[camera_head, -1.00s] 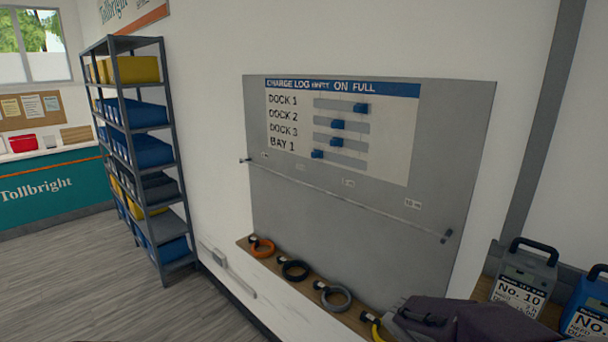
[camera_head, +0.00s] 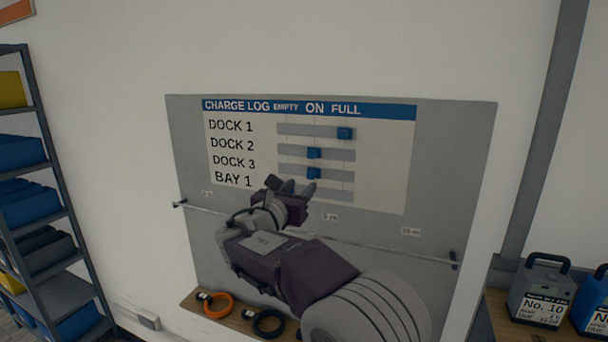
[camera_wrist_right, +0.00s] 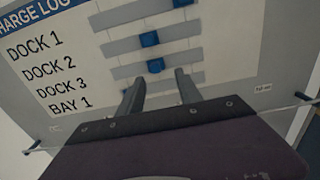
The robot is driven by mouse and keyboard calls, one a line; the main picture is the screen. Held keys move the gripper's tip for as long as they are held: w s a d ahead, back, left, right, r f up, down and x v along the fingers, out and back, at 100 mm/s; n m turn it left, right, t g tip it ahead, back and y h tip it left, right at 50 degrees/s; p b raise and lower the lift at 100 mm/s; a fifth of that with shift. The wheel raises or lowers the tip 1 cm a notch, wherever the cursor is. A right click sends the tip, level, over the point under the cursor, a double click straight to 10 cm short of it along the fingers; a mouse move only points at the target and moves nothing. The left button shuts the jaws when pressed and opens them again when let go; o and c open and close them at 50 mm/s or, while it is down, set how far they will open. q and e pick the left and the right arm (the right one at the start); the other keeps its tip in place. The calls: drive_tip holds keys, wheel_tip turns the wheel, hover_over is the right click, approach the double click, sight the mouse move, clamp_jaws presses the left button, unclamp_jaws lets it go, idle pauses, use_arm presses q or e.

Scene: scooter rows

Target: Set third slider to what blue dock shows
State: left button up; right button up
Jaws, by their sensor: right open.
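The charge log panel (camera_head: 460,160) on the wall has slider rows labelled DOCK 1, DOCK 2, DOCK 3 and BAY 1. The third slider, DOCK 3 (camera_head: 313,173), is a blue knob near the middle of its track; it also shows in the right wrist view (camera_wrist_right: 155,65). The DOCK 2 knob (camera_head: 313,153) is also near the middle, and the DOCK 1 knob (camera_head: 345,133) is near the right end. My right gripper (camera_head: 292,186) is open and empty, just below the DOCK 3 knob. No dock clearly shows. My left gripper is not in view.
A thin rod (camera_head: 390,246) crosses the panel below the sliders. An orange ring (camera_head: 218,305) and a black ring (camera_head: 268,322) are on a ledge below. A grey No. 10 case (camera_head: 540,290) and a blue case (camera_head: 592,305) stand at right. A shelf (camera_head: 40,130) stands at left.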

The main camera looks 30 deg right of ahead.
sight(310, 174)
drive_tip(key=w+d, duration=0.1)
drive_tip(key=w+d+p, duration=0.1)
drive_tip(key=w, duration=0.1)
drive_tip(key=w+d+p, duration=0.1)
drive_tip(key=shift+w, duration=0.4)
drive_tip(key=p+x, duration=0.1)
drive_tip(key=x, duration=0.2)
drive_tip(key=shift+s+d+f+p, duration=0.1)
drive_tip(key=shift+d+f+p, duration=0.05)
drive_tip(key=shift+d+p, duration=0.2)
drive_tip(key=shift+d, duration=0.1)
drive_tip(key=shift+a, duration=0.25)
drive_tip(key=c, duration=0.9)
clamp_jaws()
